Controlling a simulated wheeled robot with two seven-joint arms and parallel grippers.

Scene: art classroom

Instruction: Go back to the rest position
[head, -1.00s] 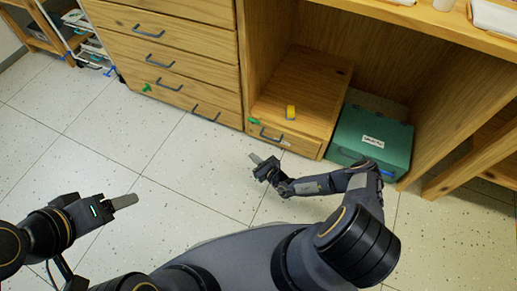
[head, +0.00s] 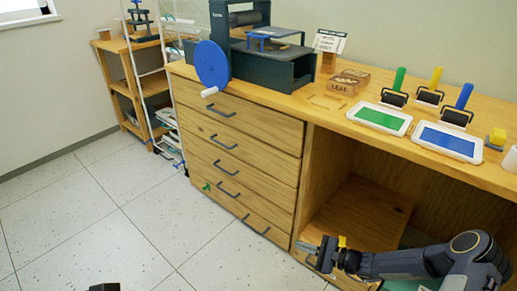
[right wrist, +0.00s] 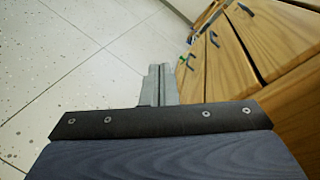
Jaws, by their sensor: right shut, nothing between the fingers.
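My right gripper (head: 326,252) is at the lower right of the head view, in front of the cabinet's open bay. Its arm reaches in from the right edge. In the right wrist view its two grey fingers (right wrist: 158,85) lie together, with nothing between them. The floor and the drawer fronts show beyond them. My left gripper's fingers do not show; only a small dark piece of my own body shows at the bottom edge of the head view.
The wooden drawer cabinet (head: 240,138) stands close to my right gripper. On its top are a press with a blue wheel (head: 212,66), a green ink tray (head: 380,118) and a blue ink tray (head: 449,140). The tiled floor (head: 90,220) at the left is clear.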

